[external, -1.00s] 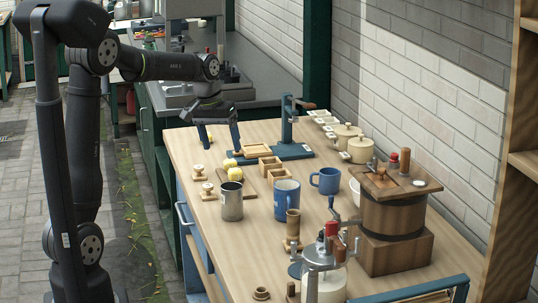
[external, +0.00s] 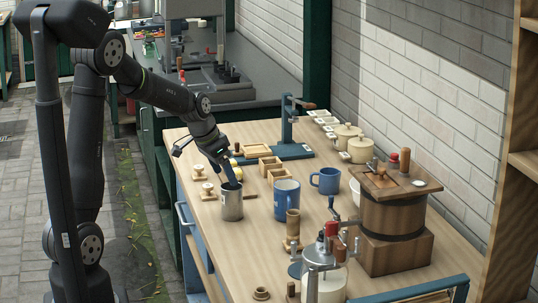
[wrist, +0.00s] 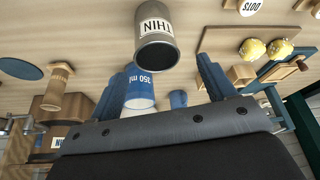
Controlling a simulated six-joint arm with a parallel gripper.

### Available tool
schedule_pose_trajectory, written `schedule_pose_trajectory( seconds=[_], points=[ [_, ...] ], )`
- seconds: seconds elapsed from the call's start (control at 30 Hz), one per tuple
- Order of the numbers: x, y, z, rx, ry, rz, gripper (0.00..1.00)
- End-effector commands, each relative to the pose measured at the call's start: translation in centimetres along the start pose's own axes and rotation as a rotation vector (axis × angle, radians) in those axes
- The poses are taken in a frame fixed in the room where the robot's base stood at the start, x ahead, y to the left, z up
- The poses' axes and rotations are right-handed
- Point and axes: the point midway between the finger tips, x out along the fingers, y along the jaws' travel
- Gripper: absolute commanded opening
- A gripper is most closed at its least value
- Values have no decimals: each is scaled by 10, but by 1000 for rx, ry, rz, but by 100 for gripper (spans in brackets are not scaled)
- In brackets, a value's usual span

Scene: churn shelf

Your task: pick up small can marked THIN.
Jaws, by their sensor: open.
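The small can marked THIN (external: 231,204) is a grey metal cylinder with an open top, standing upright on the wooden bench. In the wrist view the can (wrist: 160,52) shows its white THIN label upside down and its dark open mouth. My gripper (external: 231,174) is angled down at the can's rim in the external view, overlapping its top edge. In the wrist view the two blue fingers of my gripper (wrist: 162,72) are spread apart, with the can ahead of the gap and nothing held. Whether a finger touches the rim cannot be told.
A blue mug (external: 286,200) marked 350 ml stands close right of the can. A second blue mug (external: 326,181) is farther back. A board with yellow lumps (wrist: 265,48) lies beside the can. A wooden churn (external: 393,220) stands at the right.

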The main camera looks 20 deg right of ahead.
Motion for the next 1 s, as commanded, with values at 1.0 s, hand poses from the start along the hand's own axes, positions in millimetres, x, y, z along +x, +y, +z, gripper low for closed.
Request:
schedule_pose_trajectory(
  seconds=[1.0],
  points=[
    [84, 4, 3, -1, 1, -1, 74]
  ],
)
